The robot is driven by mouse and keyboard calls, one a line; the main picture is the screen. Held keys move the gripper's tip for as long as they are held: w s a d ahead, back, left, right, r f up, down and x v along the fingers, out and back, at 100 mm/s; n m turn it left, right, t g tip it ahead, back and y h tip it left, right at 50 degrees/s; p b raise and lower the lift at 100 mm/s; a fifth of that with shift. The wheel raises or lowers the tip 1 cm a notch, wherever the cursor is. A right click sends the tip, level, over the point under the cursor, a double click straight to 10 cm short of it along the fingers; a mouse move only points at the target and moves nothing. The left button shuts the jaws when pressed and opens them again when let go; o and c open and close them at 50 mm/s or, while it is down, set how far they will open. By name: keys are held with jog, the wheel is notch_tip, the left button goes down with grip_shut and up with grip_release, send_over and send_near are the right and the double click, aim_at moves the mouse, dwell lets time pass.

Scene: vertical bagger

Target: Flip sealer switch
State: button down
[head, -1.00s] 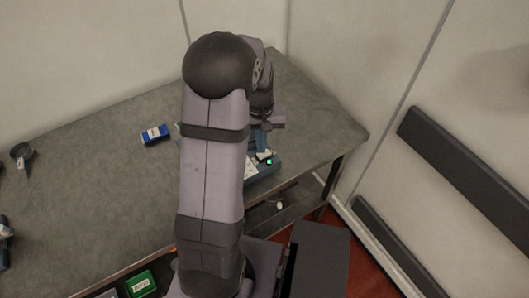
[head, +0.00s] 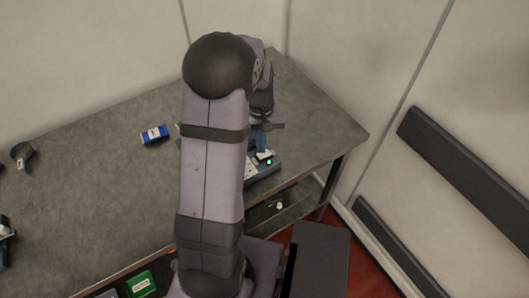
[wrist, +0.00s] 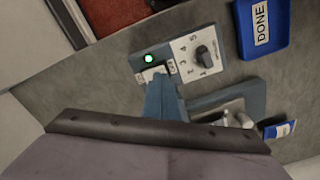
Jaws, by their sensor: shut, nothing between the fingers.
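The sealer is a blue-grey machine with a white dial panel (wrist: 193,50); part of it shows in the head view (head: 263,172) beside my arm. A green light (wrist: 149,58) glows at one end of its panel, and it also shows in the head view (head: 268,161). The switch (wrist: 158,71) sits by the light on a small labelled plate, partly covered by my fingertips. My gripper (wrist: 159,84) is shut and empty, its blue fingers pointing down at the switch. I cannot tell whether they touch it or which way it is set.
A black numbered dial (wrist: 204,55) is next to the switch. A blue tray marked DONE (wrist: 262,28) lies beyond it. A blue box with a white label (head: 155,134) stands on the grey table (head: 90,190). A green container (head: 140,284) is at the front. The table's front edge is close.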

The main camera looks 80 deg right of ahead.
jog(key=shift+f+b, duration=0.6)
jog(key=shift+f, duration=0.35)
dwell(1.1)
jog(key=shift+r, duration=0.1)
notch_tip(320, 180, up, 7)
jog(key=p, duration=0.6)
dwell(0.4)
dwell(0.5)
jog(key=w+a+f+m+y, duration=0.1)
jog(key=a+f+y, duration=0.15)
jog(key=a, duration=0.95)
jog(key=w+a+r+n, duration=0.2)
jog(key=w+a+n, duration=0.3)
jog(key=a, duration=0.4)
jog(key=w+a+r+n+h, duration=0.1)
jog(key=w+a+n, duration=0.4)
jog(key=a, duration=0.5)
jog(key=w+a+r+n+h, duration=0.1)
jog(key=w+a+r+n, duration=0.2)
jog(key=w+a+n, duration=0.3)
jog(key=shift+w+a+r, duration=0.15)
jog(key=shift+w+a, duration=1.25)
jog(key=shift+a, duration=0.5)
